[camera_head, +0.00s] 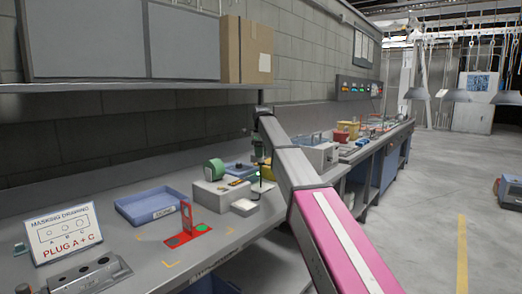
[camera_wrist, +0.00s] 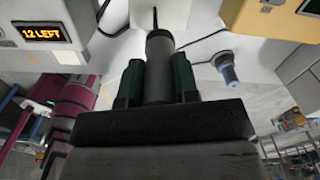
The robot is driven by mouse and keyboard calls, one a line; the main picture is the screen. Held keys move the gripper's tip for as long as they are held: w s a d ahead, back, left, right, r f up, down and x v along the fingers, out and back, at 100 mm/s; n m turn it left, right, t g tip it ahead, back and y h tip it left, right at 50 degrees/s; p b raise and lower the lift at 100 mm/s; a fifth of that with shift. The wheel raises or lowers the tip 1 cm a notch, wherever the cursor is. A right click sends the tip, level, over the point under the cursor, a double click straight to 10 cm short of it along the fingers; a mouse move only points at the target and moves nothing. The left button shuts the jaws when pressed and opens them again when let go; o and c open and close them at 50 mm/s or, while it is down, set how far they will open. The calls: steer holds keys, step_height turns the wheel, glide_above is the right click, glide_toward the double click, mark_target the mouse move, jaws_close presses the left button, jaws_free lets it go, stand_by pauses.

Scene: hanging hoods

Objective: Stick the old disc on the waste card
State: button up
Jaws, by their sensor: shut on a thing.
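My gripper (camera_wrist: 159,88) has dark green fingers, shut on a grey cylindrical tool (camera_wrist: 160,52) with a thin dark tip. In the head view my gripper (camera_head: 259,138) is over the back of the bench, near a grey box with a green roll. I cannot make out the old disc or read any card as the waste card. A red plate (camera_head: 201,238) with dark and green round spots lies on the bench. A red upright piece with a hole (camera_head: 187,217) stands at it.
A blue tray (camera_head: 153,204), a masking drawing sign (camera_head: 65,232) and a grey block with holes (camera_head: 88,275) stand on the bench at left. A display reading "12 LEFT" (camera_wrist: 43,35) and a yellow box (camera_wrist: 270,17) show in the wrist view. A shelf (camera_head: 120,86) hangs above.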

mark_target(261, 160)
steer(key=shift+f, duration=5.25)
steer(key=shift+f, duration=0.25)
steer(key=shift+r, duration=3.55)
